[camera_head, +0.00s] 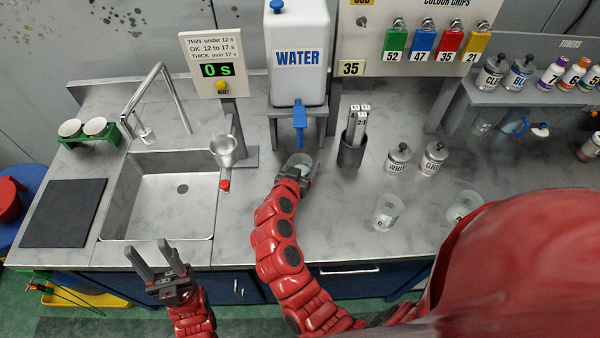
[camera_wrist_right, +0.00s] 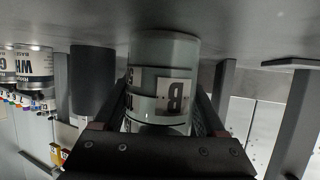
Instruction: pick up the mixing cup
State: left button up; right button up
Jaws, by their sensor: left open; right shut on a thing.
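A translucent cup (camera_head: 300,161) with a white label marked B is below the blue tap of the water tank. It also shows in the right wrist view (camera_wrist_right: 160,65), upside down between the fingers. My right gripper (camera_head: 303,175) is shut on it, one finger on each side. The cup's base is at or very close to the counter; I cannot tell if it touches. Two similar clear cups, one (camera_head: 387,212) and another (camera_head: 463,206), stand on the counter to the right. My left gripper (camera_head: 158,256) is open and empty in front of the sink.
The water tank (camera_head: 298,80) stands on a grey stand behind the held cup. The sink (camera_head: 165,190) and a metal funnel cup (camera_head: 223,148) are left.

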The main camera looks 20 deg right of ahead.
aim_at(304, 159)
jog(key=shift+c, duration=0.6)
jog(key=shift+r, duration=0.2)
jog(key=shift+r+b, duration=0.55)
jog(key=shift+r, duration=0.1)
jog(key=shift+s+a+r+b, duration=0.15)
jog(key=shift+s+r+b, duration=0.1)
jog(key=shift+r+b, duration=0.15)
jog(key=shift+s+a+r+b, duration=0.1)
jog(key=shift+s+r+b, duration=0.15)
jog(key=shift+r, duration=0.2)
jog(key=s+a+b, duration=0.1)
jog(key=s, duration=0.2)
jog(key=s+a+b, duration=0.1)
jog(key=s, duration=0.2)
jog(key=s+r+b, duration=0.1)
jog(key=s, duration=0.2)
jog(key=shift+s+a, duration=0.2)
jog(key=shift+a, duration=0.2)
jog(key=s, duration=0.1)
jog(key=s+p, duration=0.1)
jog(key=s+a, duration=0.1)
jog(key=shift+s+r, duration=0.35)
jog(key=shift+r, duration=0.05)
jog(key=shift+s+a+p, duration=0.1)
jog(key=shift+s+p, duration=0.35)
jog(key=shift+s, duration=0.2)
jog(key=shift+w, duration=0.1)
